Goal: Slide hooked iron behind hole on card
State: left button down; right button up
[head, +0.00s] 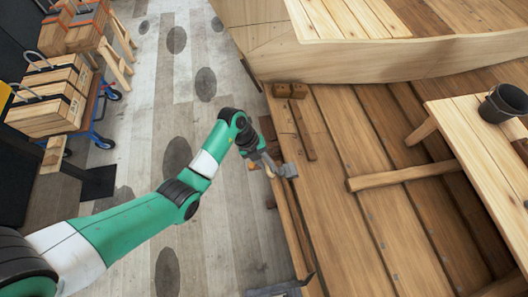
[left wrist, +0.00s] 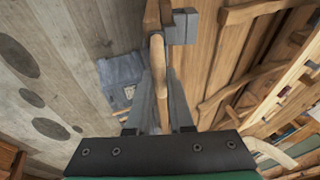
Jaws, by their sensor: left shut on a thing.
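In the left wrist view the handle (left wrist: 157,65) runs between the fingers (left wrist: 160,95), and the grey head (left wrist: 182,27) is beyond the fingertips, to the right. My right gripper is not in view.
The plank hull (head: 350,130) fills the right side, with a wooden bench (head: 470,125) and a dark bucket (head: 503,103) on it. Small wooden blocks (head: 290,90) lie near its edge. A blue cart with crates (head: 50,95) stands upper left. The floor between is clear.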

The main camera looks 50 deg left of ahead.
aim_at(268, 173)
pick_arm(q)
jog(key=shift+s+d+r+p, duration=0.1)
jog(key=shift+s+d+p, duration=0.25)
jog(key=shift+d+p, duration=0.3)
jog(key=shift+s+d+r+p, duration=0.1)
jog(key=shift+s+d+p, duration=0.25)
jog(key=shift+d+p, duration=0.3)
jog(key=shift+s+d+f, duration=0.1)
jog(key=shift+s+d, duration=0.05)
jog(key=shift+d+f, duration=0.1)
jog(key=shift+f, duration=0.05)
jog(key=s+d+p, duration=0.1)
jog(key=d+p, duration=0.2)
jog(key=s+d+p, duration=0.1)
jog(key=shift+s+d+p, duration=0.35)
jog(key=shift+d, duration=0.05)
